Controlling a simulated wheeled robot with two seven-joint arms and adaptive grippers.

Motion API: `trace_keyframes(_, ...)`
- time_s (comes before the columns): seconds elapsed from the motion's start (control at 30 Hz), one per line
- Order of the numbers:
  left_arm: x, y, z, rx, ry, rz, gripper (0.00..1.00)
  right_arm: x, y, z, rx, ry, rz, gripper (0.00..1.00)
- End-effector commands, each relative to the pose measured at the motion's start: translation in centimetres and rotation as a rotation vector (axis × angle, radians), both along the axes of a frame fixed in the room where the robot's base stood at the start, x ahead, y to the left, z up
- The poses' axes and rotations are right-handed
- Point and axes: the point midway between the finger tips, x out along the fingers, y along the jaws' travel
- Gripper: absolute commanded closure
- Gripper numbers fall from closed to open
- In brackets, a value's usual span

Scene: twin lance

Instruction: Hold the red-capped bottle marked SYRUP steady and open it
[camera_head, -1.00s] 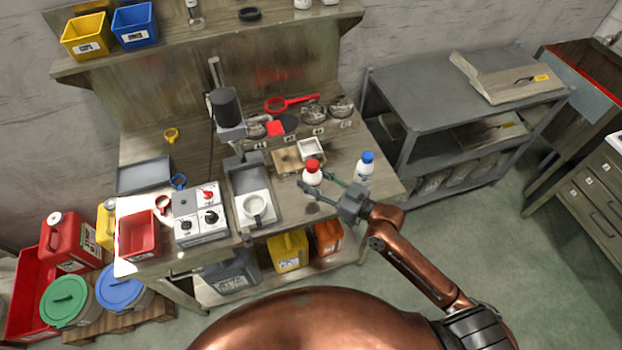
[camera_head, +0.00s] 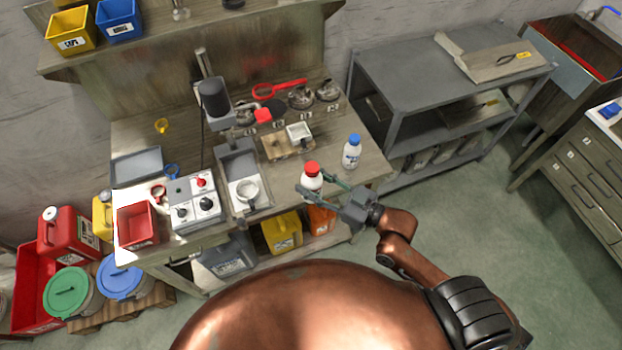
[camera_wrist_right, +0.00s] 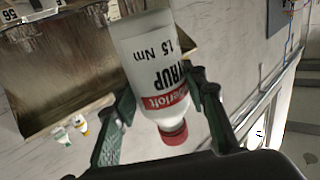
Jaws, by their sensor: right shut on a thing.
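The red-capped bottle (camera_head: 312,180) is white and looks upright near the front edge of the bench in the head view. My right gripper (camera_head: 314,186) has its fingers on either side of the bottle and is shut on its body. In the right wrist view the bottle (camera_wrist_right: 157,68) appears upside down between the green-grey fingers, with "SYRUP" and "1.5 Nm" on its label. Its red cap (camera_wrist_right: 174,134) is on and clear of the fingers. My left gripper is in neither view.
A grey shelf unit (camera_head: 415,75) stands behind right.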

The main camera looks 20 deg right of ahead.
Motion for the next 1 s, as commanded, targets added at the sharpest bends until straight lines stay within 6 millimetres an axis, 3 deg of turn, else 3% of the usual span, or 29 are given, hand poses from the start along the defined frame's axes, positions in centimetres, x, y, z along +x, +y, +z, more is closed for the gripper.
trace_keyframes(0.6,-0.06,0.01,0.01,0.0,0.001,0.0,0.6,0.04,0.0,0.13,0.001,-0.003,0.0,1.0)
trace_keyframes(1.0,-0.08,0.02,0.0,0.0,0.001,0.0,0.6,0.08,-0.02,0.09,0.002,-0.002,-0.003,1.0)
